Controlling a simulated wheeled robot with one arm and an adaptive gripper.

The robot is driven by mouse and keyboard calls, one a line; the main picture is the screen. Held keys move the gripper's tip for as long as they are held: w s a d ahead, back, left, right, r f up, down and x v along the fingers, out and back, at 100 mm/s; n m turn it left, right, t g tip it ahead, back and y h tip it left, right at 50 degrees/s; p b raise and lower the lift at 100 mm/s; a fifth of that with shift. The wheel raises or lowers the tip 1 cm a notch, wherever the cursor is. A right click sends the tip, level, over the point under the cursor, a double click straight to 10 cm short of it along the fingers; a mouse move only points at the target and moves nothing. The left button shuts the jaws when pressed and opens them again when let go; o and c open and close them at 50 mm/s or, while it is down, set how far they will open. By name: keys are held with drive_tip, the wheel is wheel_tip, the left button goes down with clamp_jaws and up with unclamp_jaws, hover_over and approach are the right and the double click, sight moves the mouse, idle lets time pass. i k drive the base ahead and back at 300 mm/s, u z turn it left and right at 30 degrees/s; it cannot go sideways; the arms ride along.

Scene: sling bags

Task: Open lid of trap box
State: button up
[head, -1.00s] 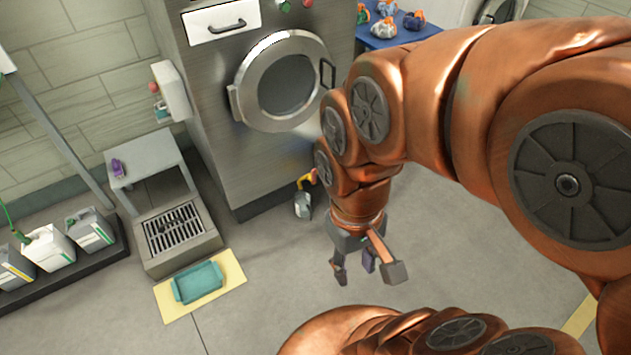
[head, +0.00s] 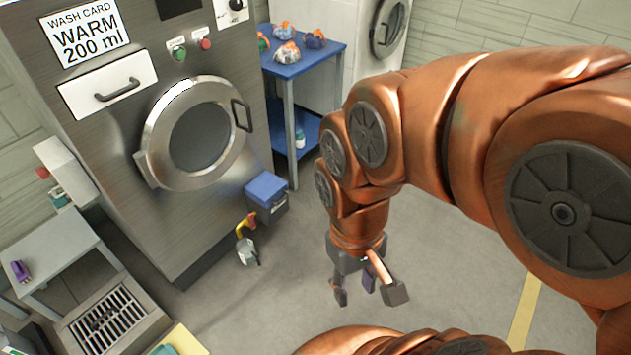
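A small dark grey box with a blue lid (head: 267,187), which looks like the trap box, is fixed low at the right side of the washing machine. Its lid looks shut, lying flat on top. My gripper (head: 368,294) hangs in front of it, lower and to the right in the picture, pointing down over the floor. Its fingers are spread, with nothing seen between them. It is apart from the box.
A yellow-handled valve or spout with a grey cup-like end (head: 247,243) is just below left of the box. A blue table (head: 308,60) with several bundled bags stands behind. The washer's round door (head: 198,133) is shut. Floor between gripper and box is clear.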

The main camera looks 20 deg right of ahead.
sight(266, 188)
drive_tip(key=z, duration=0.15)
drive_tip(key=i, duration=1.3)
drive_tip(key=u, duration=0.6)
